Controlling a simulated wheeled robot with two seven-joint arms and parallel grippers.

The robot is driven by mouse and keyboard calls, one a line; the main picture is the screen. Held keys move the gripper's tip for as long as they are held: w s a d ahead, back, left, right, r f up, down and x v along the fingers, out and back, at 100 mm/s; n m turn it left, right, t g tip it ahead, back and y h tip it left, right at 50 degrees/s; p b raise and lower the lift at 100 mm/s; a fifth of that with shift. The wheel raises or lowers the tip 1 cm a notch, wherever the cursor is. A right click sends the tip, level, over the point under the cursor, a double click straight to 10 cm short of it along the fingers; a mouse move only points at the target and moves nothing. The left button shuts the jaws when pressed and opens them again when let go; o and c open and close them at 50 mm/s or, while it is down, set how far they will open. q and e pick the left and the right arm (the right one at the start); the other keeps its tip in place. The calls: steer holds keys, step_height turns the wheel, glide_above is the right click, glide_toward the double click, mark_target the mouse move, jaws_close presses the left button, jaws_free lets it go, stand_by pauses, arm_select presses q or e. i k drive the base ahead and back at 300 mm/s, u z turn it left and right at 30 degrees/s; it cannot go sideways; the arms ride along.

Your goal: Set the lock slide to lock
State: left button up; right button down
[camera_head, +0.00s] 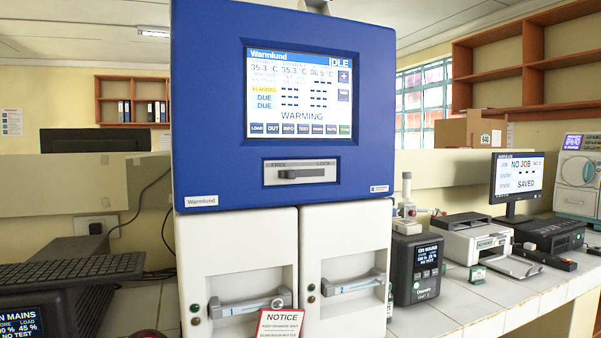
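The lock slide (288,174) is a small knob in a dark horizontal slot on a grey plate (300,181), below the screen of the blue incubator housing (220,100). The plate is marked FREE on the left and LOCK on the right. The knob appears to sit toward the left, FREE end, though it is small in the picture. The screen (300,93) reads IDLE and WARMING. Neither of my grippers shows in the head view.
Two white doors with bar handles (250,306) (352,285) stand below the housing. A NOTICE tag (277,324) hangs on the left door's handle. A dark meter box (416,269) stands close on the right, and a keyboard (75,270) on the left. The space before the slide is clear.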

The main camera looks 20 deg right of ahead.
mark_target(290, 174)
steer(key=k, duration=0.5)
steer(key=u, duration=1.9)
steer(key=i, duration=1.05)
steer(key=z, duration=1.9)
